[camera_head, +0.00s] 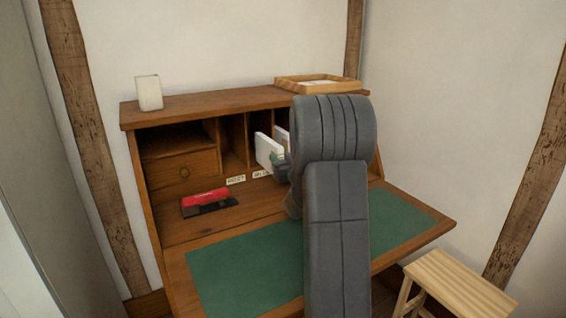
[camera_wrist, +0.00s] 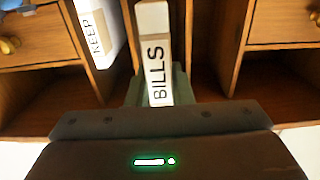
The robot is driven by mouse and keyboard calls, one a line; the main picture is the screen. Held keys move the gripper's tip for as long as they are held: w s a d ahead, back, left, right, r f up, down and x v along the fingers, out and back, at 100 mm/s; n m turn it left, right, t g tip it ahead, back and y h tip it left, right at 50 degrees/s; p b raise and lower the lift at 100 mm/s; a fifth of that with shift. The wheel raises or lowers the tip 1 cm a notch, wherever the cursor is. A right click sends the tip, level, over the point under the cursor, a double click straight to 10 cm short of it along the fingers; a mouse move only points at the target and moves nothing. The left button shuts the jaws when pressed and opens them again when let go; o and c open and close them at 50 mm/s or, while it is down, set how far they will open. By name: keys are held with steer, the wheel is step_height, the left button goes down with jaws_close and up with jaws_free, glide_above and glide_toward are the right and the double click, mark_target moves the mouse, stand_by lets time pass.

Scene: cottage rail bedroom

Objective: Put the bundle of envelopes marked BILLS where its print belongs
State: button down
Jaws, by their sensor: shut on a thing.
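The bundle marked BILLS (camera_wrist: 155,62) is white with black print. It stands between the fingers of my gripper (camera_wrist: 156,92), which is shut on it, at the front of an upright slot in the wooden desk. A second white bundle marked KEEP (camera_wrist: 97,32) stands in the slot to its left, behind a divider. In the head view my gripper (camera_head: 283,171) is partly hidden by my arm. White bundles (camera_head: 268,152) show there at the slots. Small white labels (camera_head: 236,180) lie along the ledge below; their print is too small to read surely.
The desk's green writing surface (camera_head: 245,265) is mostly clear. A red and black stapler-like object (camera_head: 207,201) lies on the left. A wooden tray (camera_head: 318,82) and a white block (camera_head: 149,93) sit on top. A stool (camera_head: 455,285) stands at front right.

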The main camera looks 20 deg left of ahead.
mark_target(267, 152)
steer(key=shift+p+x, duration=0.55)
steer(key=shift+x, duration=3.75)
steer(key=shift+f+b, duration=0.4)
steer(key=c, duration=1.2)
jaws_free()
steer(key=shift+d, duration=0.15)
steer(key=v, duration=2)
steer(key=shift+s+d, duration=0.2)
steer(key=shift+s, duration=0.15)
